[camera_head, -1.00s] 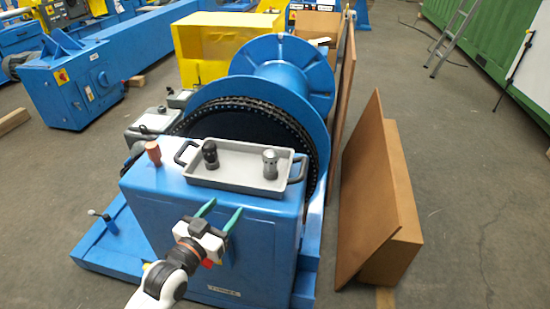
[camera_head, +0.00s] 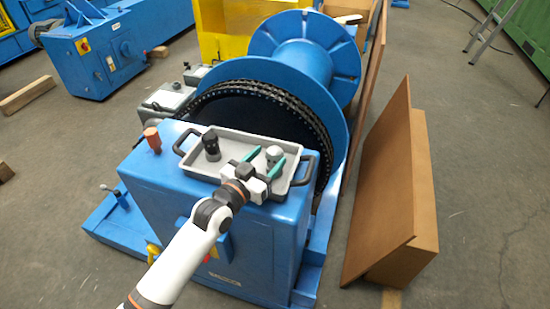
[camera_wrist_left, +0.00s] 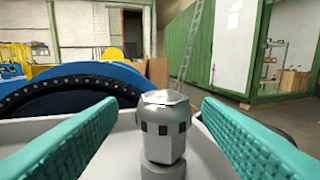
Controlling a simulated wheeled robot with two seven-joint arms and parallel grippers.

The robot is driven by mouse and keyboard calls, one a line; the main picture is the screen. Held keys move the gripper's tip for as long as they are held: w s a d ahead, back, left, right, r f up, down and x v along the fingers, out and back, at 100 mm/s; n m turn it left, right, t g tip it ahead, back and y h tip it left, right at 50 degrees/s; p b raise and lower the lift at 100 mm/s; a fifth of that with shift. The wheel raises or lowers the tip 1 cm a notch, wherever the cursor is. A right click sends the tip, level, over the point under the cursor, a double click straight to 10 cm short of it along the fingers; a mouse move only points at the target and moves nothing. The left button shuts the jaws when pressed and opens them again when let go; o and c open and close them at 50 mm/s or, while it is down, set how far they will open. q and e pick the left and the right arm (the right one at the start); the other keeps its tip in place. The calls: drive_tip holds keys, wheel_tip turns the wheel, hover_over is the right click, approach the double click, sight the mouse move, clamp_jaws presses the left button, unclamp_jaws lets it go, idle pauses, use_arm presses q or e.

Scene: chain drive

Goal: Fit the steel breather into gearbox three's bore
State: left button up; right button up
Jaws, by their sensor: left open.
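The steel breather (camera_head: 274,153) stands upright in the right part of a grey tray (camera_head: 232,175) on top of a blue gearbox housing (camera_head: 180,185). My left gripper (camera_head: 265,160) is open, with its teal fingers on either side of the breather. In the left wrist view the breather (camera_wrist_left: 165,130), with a faceted top and dark slots, stands between the two fingers (camera_wrist_left: 160,140), with gaps on both sides. A black breather (camera_head: 211,145) stands in the tray's left part. I cannot make out gearbox three's bore. My right gripper is not in view.
An orange-brown plug (camera_head: 152,138) stands on the housing's left corner. A chain wheel (camera_head: 262,110) and blue drum (camera_head: 305,62) rise behind the tray. Brown boards (camera_head: 390,200) lean at the right. The tray has black handles at both ends.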

sight(279, 148)
use_arm(q)
drive_tip(key=x, duration=0.5)
drive_tip(key=shift+d+p, duration=0.25)
drive_tip(key=shift+p, duration=0.05)
drive_tip(key=shift+r, duration=0.1)
drive_tip(key=shift+c, duration=0.2)
drive_tip(key=c, duration=1.1)
